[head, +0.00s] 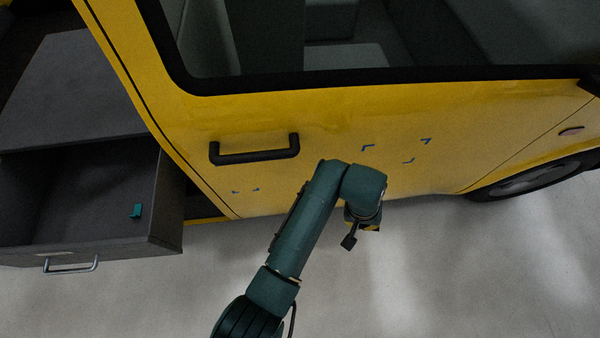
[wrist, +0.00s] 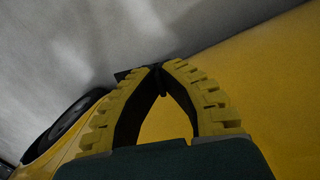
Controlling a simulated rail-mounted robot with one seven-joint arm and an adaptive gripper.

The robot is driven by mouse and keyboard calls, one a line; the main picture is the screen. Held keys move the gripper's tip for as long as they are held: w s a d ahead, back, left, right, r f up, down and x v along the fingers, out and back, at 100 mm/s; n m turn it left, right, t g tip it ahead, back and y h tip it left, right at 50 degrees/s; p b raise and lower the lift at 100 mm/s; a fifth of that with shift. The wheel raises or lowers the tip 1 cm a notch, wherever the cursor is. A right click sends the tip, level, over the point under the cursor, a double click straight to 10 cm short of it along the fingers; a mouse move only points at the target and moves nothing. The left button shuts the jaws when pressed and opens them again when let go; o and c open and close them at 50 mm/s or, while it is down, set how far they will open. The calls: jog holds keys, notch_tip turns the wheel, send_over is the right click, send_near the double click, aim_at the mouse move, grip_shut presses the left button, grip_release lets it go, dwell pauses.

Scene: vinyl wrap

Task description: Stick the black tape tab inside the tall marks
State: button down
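My gripper is mostly hidden behind my arm in the head view, low in front of the yellow door; only a bit of yellow and black (head: 372,227) shows. In the wrist view its two yellow fingers (wrist: 158,69) come together at the tips. A thin dark piece, apparently the black tape tab (wrist: 124,73), sticks out left from between the fingertips. Small blue corner marks are on the door: a spread group at right (head: 408,161) and a close pair at lower left (head: 246,191). My arm may hide others, and I cannot tell which set is tall.
A black door handle (head: 254,151) juts out left of my arm. An open grey drawer (head: 165,205) with a small teal object (head: 136,211) stands at left. A wheel (head: 530,183) is at right. The grey floor in front is clear.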

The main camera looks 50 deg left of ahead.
jog(key=s+a+f+n+t+b, duration=0.25)
jog(key=a+f+n+t, duration=0.3)
jog(key=a, duration=0.35)
jog(key=n+t+y+b, duration=0.3)
jog(key=n+y+b, duration=0.5)
jog(key=n+y, duration=0.85)
send_near(238, 174)
jog(key=shift+x, duration=3.2)
jog(key=shift+s+f, duration=0.1)
jog(key=shift+f, duration=0.05)
jog(key=shift+w+a+p, duration=0.45)
jog(key=shift+a+p, duration=0.15)
jog(key=shift+p, duration=0.2)
jog(key=c, duration=1.2)
grip_release()
jog(key=shift+a, duration=0.1)
jog(key=shift+o, duration=0.2)
